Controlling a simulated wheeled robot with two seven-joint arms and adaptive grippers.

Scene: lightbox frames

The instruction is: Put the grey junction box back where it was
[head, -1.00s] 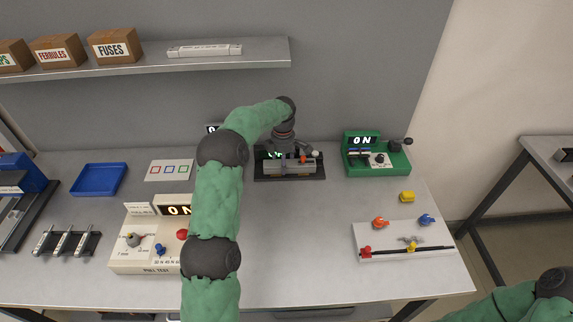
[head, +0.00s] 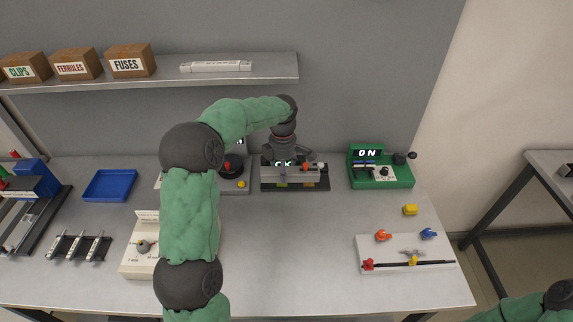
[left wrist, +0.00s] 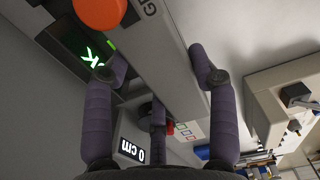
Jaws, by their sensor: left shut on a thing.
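The grey junction box (head: 306,176), a long bar with an orange knob, is at the black-based stand (head: 325,186) at the back of the bench. My left gripper (head: 284,165) is shut on it from above. In the left wrist view the box (left wrist: 165,62) lies between the two fingers of my left gripper (left wrist: 162,88), and the orange knob (left wrist: 100,12) is near the top. A green lit display (left wrist: 92,55) shows beside it. I cannot tell whether the box touches the stand. My right gripper is out of view.
A green ON device (head: 382,172) stands right of the stand, a grey unit (head: 240,187) left of it. A white board (head: 400,258) with coloured knobs lies front right. A blue tray (head: 110,185) is at left. The bench middle is clear. A shelf (head: 200,75) hangs above.

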